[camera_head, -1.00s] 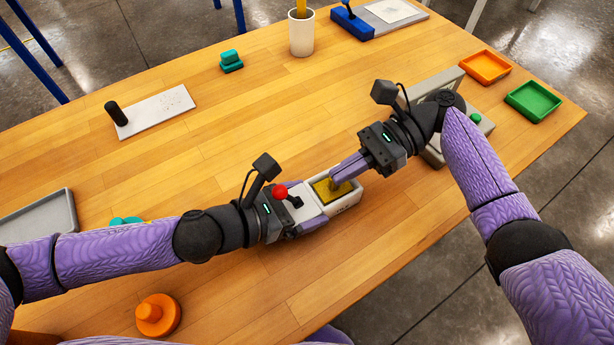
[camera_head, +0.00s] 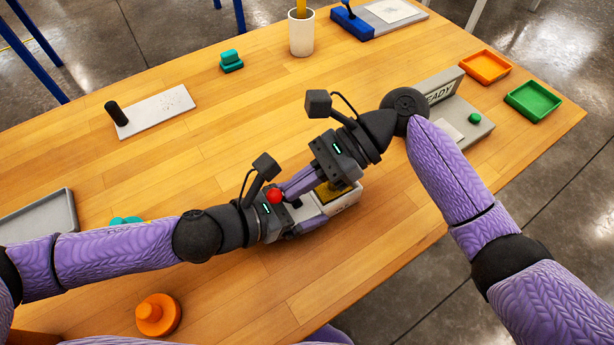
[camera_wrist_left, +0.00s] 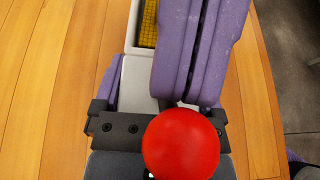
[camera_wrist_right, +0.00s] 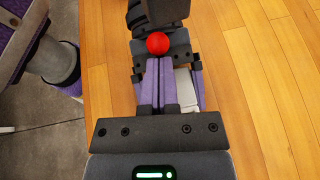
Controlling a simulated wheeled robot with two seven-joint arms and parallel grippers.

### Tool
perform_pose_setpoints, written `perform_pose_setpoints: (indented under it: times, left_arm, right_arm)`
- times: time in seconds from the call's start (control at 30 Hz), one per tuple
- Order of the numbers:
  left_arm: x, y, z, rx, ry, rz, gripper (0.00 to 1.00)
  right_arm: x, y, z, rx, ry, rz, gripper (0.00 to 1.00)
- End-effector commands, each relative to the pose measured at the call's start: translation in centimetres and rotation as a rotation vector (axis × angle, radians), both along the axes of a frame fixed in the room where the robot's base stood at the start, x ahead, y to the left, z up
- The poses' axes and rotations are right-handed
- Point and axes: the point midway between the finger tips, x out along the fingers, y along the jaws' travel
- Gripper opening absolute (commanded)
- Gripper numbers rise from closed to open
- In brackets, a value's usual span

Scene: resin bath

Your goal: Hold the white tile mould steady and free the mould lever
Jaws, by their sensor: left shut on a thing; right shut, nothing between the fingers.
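The white tile mould (camera_head: 343,208) lies on the table, with a yellow-lined cavity (camera_wrist_left: 148,25) at its far end in the left wrist view. My left gripper (camera_head: 308,222) is shut on its near end. The mould lever's red ball (camera_head: 275,196) stands over that end and also shows in the right wrist view (camera_wrist_right: 157,43). My right gripper (camera_head: 287,190) is shut and empty above the mould, its fingertips close beside the ball. I cannot tell whether they touch the lever. The lever's shaft is mostly hidden by the fingers.
A grey device (camera_head: 470,125) with a green button and a sign reading "...ADY" stands right of the mould. Orange (camera_head: 485,67) and green (camera_head: 533,101) trays lie beyond it. An orange knobbed piece (camera_head: 157,314) sits at the near left.

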Motion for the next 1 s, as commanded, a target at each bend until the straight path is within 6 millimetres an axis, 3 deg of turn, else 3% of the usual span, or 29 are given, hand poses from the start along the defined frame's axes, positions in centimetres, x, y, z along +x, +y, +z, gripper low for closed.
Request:
perform_pose_setpoints:
  times: [0.33, 0.83, 1.0]
  left_arm:
    - [0.0, -0.1, -0.1, -0.001, 0.002, 0.000, 0.01]
    - [-0.1, -0.1, -0.1, -0.001, 0.005, 0.000, 0.02]
    - [-0.1, -0.1, -0.2, -0.001, 0.005, 0.000, 0.02]
  right_arm:
    - [-0.2, 0.3, 0.2, 0.007, 0.000, 0.007, 0.00]
    - [0.8, -1.3, -0.4, 0.003, -0.001, 0.003, 0.00]
    - [2.3, -4.0, -1.6, 0.001, 0.002, -0.001, 0.00]
